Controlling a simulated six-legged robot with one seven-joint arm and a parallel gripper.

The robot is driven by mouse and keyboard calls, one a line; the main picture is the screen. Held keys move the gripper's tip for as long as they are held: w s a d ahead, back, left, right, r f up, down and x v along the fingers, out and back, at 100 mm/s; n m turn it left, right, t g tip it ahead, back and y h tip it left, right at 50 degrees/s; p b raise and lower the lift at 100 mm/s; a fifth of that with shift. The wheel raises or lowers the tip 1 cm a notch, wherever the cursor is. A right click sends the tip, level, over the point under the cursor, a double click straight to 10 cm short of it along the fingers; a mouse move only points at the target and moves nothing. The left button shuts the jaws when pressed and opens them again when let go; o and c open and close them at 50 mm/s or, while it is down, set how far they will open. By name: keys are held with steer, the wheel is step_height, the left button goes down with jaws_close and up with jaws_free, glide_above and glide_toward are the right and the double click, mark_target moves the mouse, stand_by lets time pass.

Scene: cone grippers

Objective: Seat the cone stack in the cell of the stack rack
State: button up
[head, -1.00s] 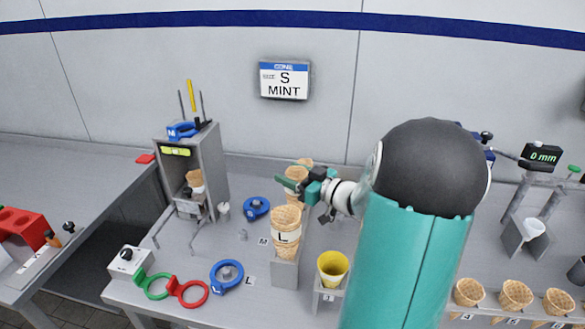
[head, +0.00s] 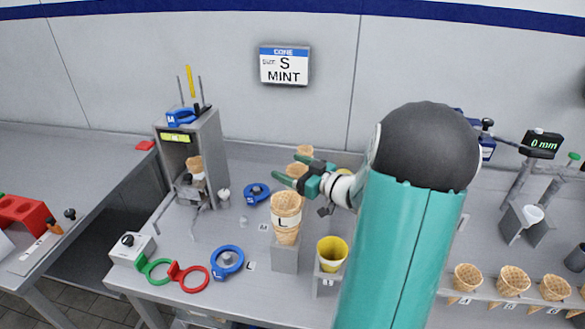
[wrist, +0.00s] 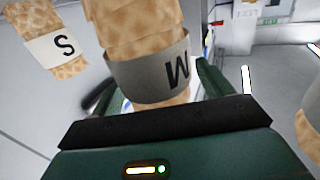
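Three cone stacks stand in a row in the head view. The front stack (head: 286,220), banded L, sits in a grey holder (head: 285,260). A middle stack (head: 297,171) is mostly hidden behind it, and a far stack (head: 305,152) shows its top. In the wrist view, the stack banded M (wrist: 150,75) is between the fingers of my gripper (wrist: 155,92), and the stack banded S (wrist: 62,46) is to its left. My gripper (head: 297,171) is open around the M stack; finger contact is not clear. I cannot tell which holder is the stack rack.
A grey box (head: 208,150) with a cone inside stands at left. Blue rings (head: 227,262), red and green rings (head: 195,279) and a yellow cup (head: 331,252) are nearby. Several cones (head: 512,280) line the front right. A wall sign (head: 285,65) reads S MINT.

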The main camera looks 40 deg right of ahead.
steer(key=v, duration=1.3)
steer(key=shift+s, duration=0.4)
steer(key=shift+d, duration=0.15)
stand_by(0.3)
